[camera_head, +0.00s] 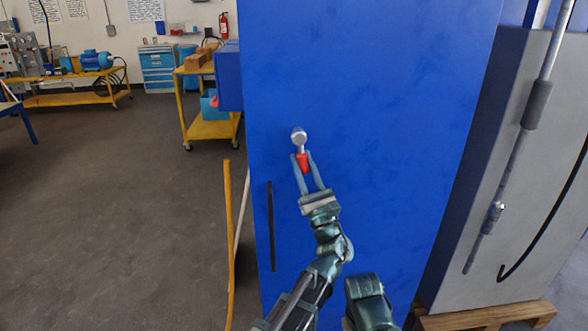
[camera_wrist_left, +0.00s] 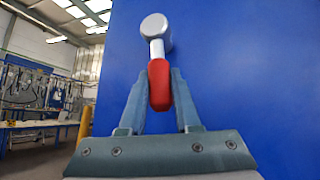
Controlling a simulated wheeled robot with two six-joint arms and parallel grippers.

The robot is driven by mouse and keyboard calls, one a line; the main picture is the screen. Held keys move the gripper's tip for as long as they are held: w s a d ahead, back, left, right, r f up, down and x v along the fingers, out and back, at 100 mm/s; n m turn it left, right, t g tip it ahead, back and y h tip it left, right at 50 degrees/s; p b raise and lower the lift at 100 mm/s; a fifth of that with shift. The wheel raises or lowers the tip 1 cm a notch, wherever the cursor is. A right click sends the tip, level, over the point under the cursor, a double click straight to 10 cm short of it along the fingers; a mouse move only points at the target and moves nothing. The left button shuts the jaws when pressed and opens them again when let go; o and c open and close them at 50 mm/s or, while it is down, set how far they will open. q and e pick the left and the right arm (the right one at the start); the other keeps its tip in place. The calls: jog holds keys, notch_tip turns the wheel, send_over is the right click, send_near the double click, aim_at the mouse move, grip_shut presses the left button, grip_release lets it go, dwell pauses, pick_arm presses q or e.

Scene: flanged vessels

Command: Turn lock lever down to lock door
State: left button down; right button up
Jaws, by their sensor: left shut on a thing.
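The lock lever has a round grey hub (camera_head: 298,134) on a tall blue door (camera_head: 400,110). Its short metal shaft points down and ends in a red grip (camera_head: 303,163). In the left wrist view the hub (camera_wrist_left: 155,29) is at the top, with the red grip (camera_wrist_left: 159,84) below it. My left gripper (camera_head: 303,165) is shut on the red grip, with one finger on each side; the left wrist view shows its fingers (camera_wrist_left: 159,92) around the grip too. A slim dark handle (camera_head: 271,226) runs along the door's left side. My right gripper is not in view.
A grey cabinet (camera_head: 520,190) with a rod and a black hose stands at the right on a wooden pallet (camera_head: 490,317). A yellow cart (camera_head: 207,129) and blue drawers (camera_head: 158,68) stand behind at the left. The floor (camera_head: 120,220) at the left is clear.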

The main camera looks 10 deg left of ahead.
pick_arm(q)
jog(key=shift+a+m+t+h+b, duration=0.15)
jog(key=shift+a+m+t+h, duration=0.15)
jog(key=shift+m+t+h, duration=0.45)
jog(key=shift+a+m+t+h+b, duration=0.15)
jog(key=shift+a+m+t+h, duration=0.2)
jog(key=shift+m, duration=0.7)
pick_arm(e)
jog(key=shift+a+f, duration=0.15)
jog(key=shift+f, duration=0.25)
pick_arm(q)
jog(key=shift+d+h, duration=0.1)
jog(key=shift+h, duration=0.2)
jog(key=c, duration=0.6)
grip_release()
jog(key=shift+s+f, duration=0.1)
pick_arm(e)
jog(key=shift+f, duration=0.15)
